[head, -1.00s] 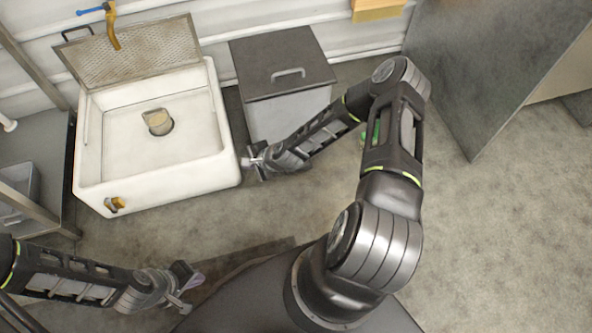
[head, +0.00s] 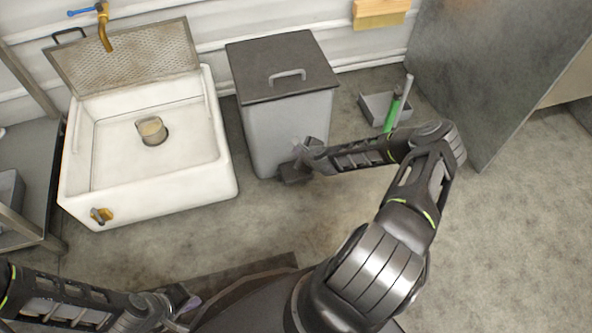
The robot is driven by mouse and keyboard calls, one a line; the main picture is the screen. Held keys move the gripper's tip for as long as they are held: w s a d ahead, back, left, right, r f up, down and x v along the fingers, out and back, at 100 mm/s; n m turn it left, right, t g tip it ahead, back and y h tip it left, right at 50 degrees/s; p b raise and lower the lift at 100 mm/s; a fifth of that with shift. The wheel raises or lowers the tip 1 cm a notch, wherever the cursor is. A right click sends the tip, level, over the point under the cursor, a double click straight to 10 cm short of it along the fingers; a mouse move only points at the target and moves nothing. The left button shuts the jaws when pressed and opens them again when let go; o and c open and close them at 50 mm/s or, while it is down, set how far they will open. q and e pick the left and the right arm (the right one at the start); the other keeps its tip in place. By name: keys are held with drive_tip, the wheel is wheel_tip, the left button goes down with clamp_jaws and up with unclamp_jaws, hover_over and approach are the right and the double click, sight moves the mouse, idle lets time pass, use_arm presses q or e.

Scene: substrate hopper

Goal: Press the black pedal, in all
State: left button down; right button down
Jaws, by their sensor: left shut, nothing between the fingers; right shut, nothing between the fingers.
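A grey bin (head: 286,125) with a dark flat lid (head: 280,65) and a bar handle stands against the wall; the lid is down. A small black pedal (head: 292,175) sticks out at the foot of its front. My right gripper (head: 303,150) is shut and empty, in front of the bin's lower front, just above the pedal. I cannot tell whether it touches the pedal or the bin. My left gripper (head: 188,303) is shut and empty, low at the lower left, far from the bin.
A white sink (head: 150,200) with a raised mesh grate (head: 125,58) and a cup (head: 151,130) inside stands left of the bin. A grey tray (head: 375,108) with a green-handled tool (head: 393,112) lies to the right. A grey panel (head: 480,80) stands further right. Floor in front is clear.

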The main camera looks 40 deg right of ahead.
sight(297, 171)
drive_tip(key=shift+f+b, duration=3.55)
drive_tip(key=shift+f, duration=0.8)
drive_tip(key=shift+f+b, duration=0.45)
drive_tip(key=shift+f+b, duration=1.55)
drive_tip(key=shift+f, duration=0.1)
drive_tip(key=shift+s+r, duration=0.1)
drive_tip(key=shift+r, duration=0.05)
drive_tip(key=shift+r+p, duration=1.65)
drive_tip(key=shift+r, duration=0.3)
